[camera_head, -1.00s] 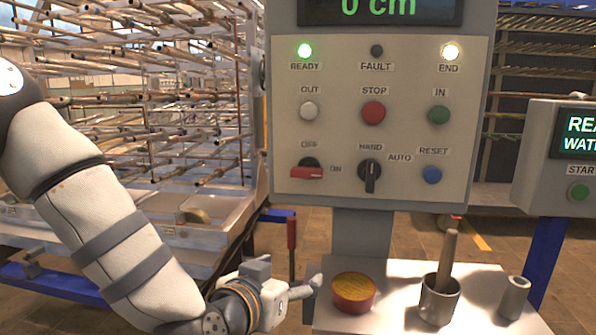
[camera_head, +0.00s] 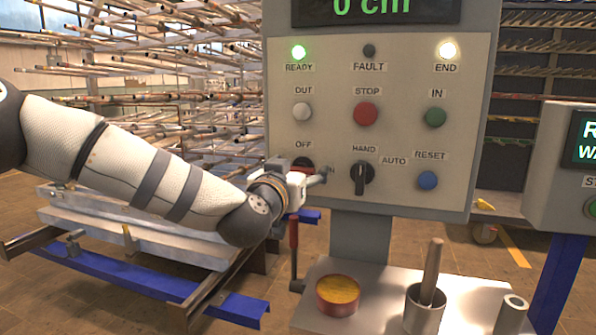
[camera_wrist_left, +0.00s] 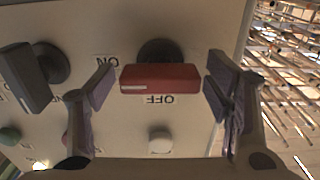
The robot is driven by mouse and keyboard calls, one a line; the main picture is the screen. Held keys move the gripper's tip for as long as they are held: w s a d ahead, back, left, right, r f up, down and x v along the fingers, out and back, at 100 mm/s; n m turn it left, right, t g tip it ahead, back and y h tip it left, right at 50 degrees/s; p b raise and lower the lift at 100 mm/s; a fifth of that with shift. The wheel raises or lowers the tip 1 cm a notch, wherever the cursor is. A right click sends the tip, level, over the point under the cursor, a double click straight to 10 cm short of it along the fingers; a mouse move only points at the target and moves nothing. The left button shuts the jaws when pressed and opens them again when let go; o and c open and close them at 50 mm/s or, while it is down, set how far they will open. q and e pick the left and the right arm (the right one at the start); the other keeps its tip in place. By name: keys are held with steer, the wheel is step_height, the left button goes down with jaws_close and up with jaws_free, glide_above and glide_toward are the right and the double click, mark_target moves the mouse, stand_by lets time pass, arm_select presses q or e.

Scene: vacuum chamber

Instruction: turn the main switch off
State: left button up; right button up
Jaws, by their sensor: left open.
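The main switch is a red handle on a dark round base (camera_head: 303,163), at the lower left of the grey control panel, by the OFF and ON labels. In the wrist view, which is upside down, the red handle (camera_wrist_left: 160,78) lies level, with ON to its left and OFF below it. My left gripper (camera_head: 314,181) is in front of the switch and hides most of it in the head view. In the wrist view the left gripper (camera_wrist_left: 158,88) is open, with the handle between its fingers and gaps on both sides. My right gripper is not in view.
The black HAND/AUTO selector (camera_head: 362,178) is close to the right of the gripper. A white button (camera_head: 295,112) and red STOP button (camera_head: 366,114) are above. Below, a shelf holds a red-rimmed yellow-topped tin (camera_head: 338,295) and a metal cup (camera_head: 424,310) with a pestle-like rod.

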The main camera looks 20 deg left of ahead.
arm_select(q)
steer(key=c, duration=1.2)
steer(key=shift+o, duration=0.2)
steer(key=shift+n, duration=0.3)
steer(key=n, duration=0.4)
steer(key=shift+a, duration=0.1)
steer(key=n, duration=0.4)
steer(key=shift+a+n, duration=0.1)
steer(key=shift+n, duration=0.2)
steer(key=n, duration=0.4)
steer(key=shift+f, duration=0.1)
steer(key=shift+n, duration=2.3)
